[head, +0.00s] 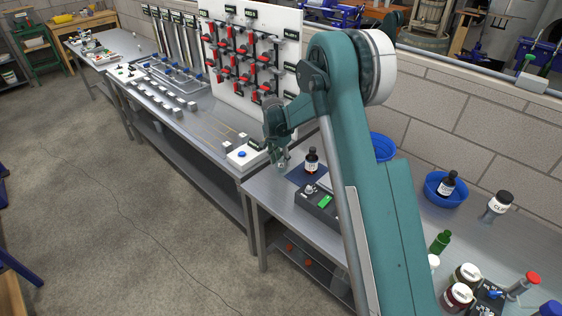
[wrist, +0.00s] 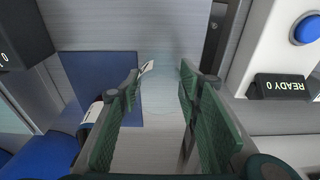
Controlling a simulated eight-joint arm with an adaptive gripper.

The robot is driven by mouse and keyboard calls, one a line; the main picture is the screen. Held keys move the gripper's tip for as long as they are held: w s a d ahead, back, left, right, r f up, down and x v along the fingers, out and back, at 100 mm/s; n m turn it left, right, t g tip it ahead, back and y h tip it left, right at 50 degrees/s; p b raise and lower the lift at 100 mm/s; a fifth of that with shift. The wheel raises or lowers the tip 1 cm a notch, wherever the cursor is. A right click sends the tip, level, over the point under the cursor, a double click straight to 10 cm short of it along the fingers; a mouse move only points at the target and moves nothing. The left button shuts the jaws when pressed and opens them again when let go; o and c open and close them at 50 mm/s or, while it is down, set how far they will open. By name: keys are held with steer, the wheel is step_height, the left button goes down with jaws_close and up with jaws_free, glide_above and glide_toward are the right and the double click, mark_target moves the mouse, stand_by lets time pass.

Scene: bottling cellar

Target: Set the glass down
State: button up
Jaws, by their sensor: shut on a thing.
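In the head view the glass is too small and too hidden by my gripper to make out clearly.
A dark bottle (head: 312,161) stands on the blue mat (head: 294,177), close to my gripper. A dark instrument with a green display (head: 325,200) is in front. A white box with a blue button (head: 242,155) is left. In the wrist view a display (wrist: 280,87) reads READY 0.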

steer(key=shift+f, duration=0.1)
steer(key=o, duration=0.9)
steer(key=r, duration=0.4)
steer(key=s+a+r, duration=0.1)
steer(key=r, duration=0.7)
steer(key=shift+s+a+r, duration=0.1)
steer(key=shift+s+a, duration=0.05)
stand_by(0.6)
